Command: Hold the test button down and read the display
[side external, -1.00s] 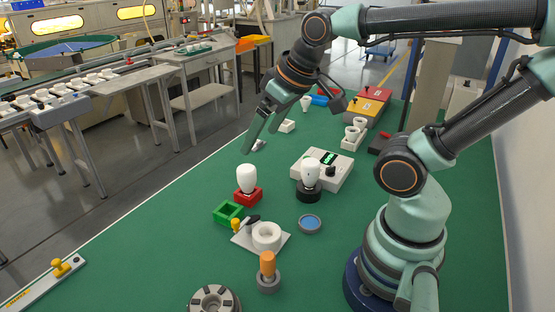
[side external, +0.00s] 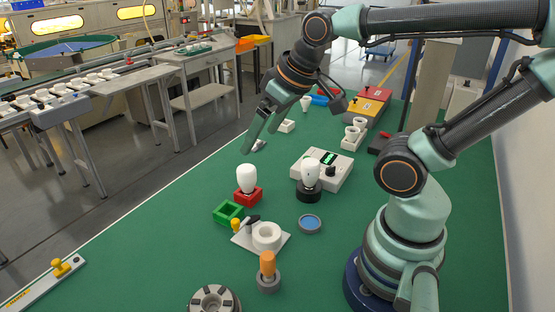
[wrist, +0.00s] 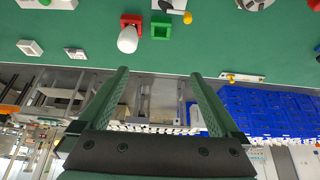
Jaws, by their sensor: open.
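A white box (side external: 309,179) with a lit green display (side external: 328,157) and a dark round knob (side external: 330,172) stands mid-table in the side view. The digits are too small to read. I cannot tell which part is the test button; a yellow knob (side external: 60,267) on a pale strip is at the lower left. My gripper (side external: 260,138) is open and empty, above the table's left edge, left of the box and apart from it. Its two spread fingers also show in the wrist view (wrist: 160,73), with nothing between them.
A bulb in a red socket (side external: 248,197) and another in a black socket (side external: 309,194) stand in front of the box. A green tray (side external: 224,217), a white ring fixture (side external: 266,235) and an orange-topped peg (side external: 267,264) are nearer.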

